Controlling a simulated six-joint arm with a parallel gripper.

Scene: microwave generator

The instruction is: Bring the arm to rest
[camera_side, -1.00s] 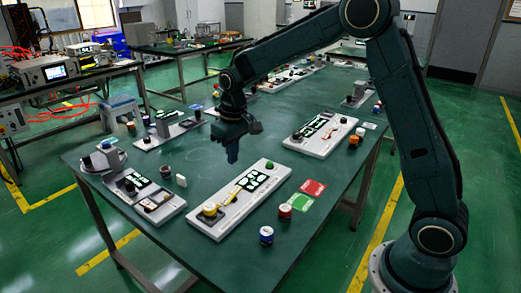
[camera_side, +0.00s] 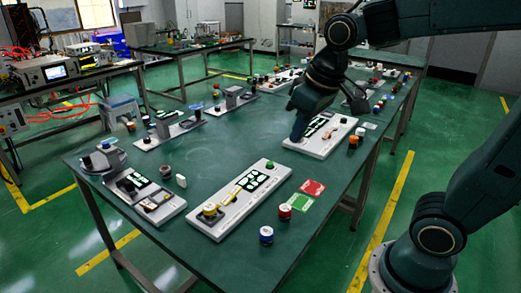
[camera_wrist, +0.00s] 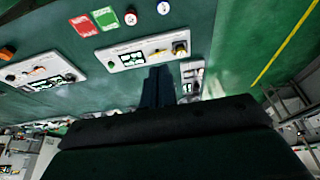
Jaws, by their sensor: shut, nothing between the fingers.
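My gripper (camera_side: 298,131) is dark and hangs over the right part of the green table, in front of the left end of a white panel board (camera_side: 325,144). It is shut and empty, its fingers pointing down and slightly left. It also shows in the wrist view as a dark finger pair (camera_wrist: 158,82) near the middle. My arm reaches in from the right edge in the side view. The table (camera_side: 225,155) lies below.
A white board (camera_side: 239,200) with a green button and yellow part lies at the table's front. Red (camera_side: 312,187) and green (camera_side: 300,201) cards lie beside it. A small board (camera_side: 146,194) is at left.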

